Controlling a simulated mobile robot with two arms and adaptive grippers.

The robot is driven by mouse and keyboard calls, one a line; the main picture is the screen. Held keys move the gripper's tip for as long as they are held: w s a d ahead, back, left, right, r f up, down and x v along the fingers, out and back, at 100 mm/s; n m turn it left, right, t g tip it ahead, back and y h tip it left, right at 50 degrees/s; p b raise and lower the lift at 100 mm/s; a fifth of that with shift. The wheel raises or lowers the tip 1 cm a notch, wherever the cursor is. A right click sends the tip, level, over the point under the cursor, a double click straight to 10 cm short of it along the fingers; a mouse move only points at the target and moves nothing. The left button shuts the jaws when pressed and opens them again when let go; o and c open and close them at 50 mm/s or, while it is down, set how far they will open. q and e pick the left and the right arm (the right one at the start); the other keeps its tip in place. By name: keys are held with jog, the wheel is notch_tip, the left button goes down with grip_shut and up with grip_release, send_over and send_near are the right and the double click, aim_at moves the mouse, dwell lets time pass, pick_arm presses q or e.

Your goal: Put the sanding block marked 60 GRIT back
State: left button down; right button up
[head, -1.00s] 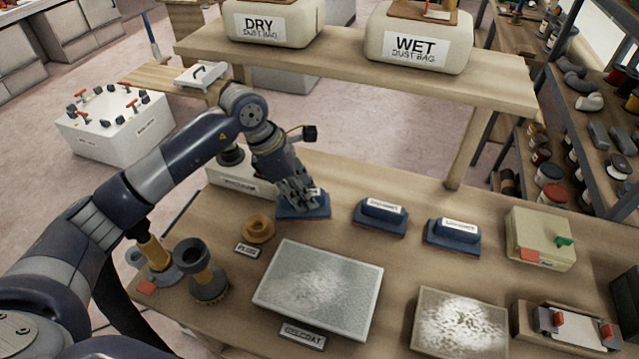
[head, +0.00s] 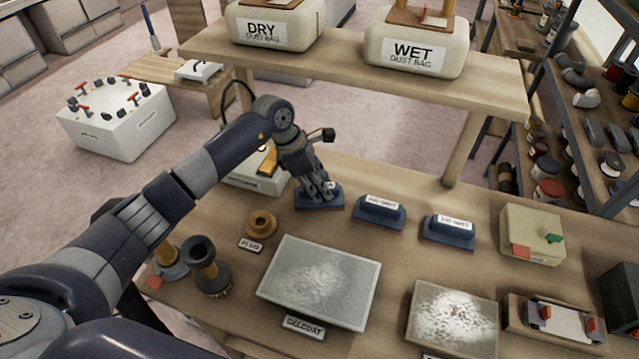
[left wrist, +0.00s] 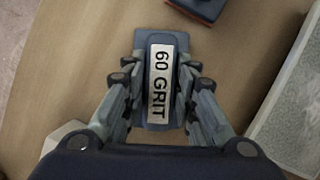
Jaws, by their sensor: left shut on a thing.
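The sanding block marked 60 GRIT (left wrist: 160,80) is in the left wrist view, with its label readable between the fingers. In the head view the same blue block (head: 320,201) is at the left end of a row of similar blocks, at or just above the bench top; I cannot tell which. My left gripper (head: 322,190) comes down on it from above and is shut on its raised grip. The gripper's fingers (left wrist: 160,98) lie along both sides of the block in the left wrist view. My right gripper is not in view.
Two more blue blocks (head: 379,211) (head: 448,231) stand to the right on the bench (head: 400,268). A speckled gelcoat panel (head: 318,282) lies in front. An orange ring (head: 261,224) and dark cups are at the left. A raised shelf (head: 350,72) with dust bags stands behind.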

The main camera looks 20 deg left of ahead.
pick_arm(q)
jog(key=shift+f, duration=0.2)
jog(key=c, duration=1.3)
grip_release()
jog(key=shift+r, duration=0.1)
jog(key=shift+r, duration=0.15)
jog(key=shift+a+r, duration=0.2)
jog(key=shift+r, duration=0.15)
jog(key=b+v, duration=0.2)
jog(key=v, duration=0.9)
jog(key=shift+b, duration=0.3)
jog(key=shift+s, duration=0.2)
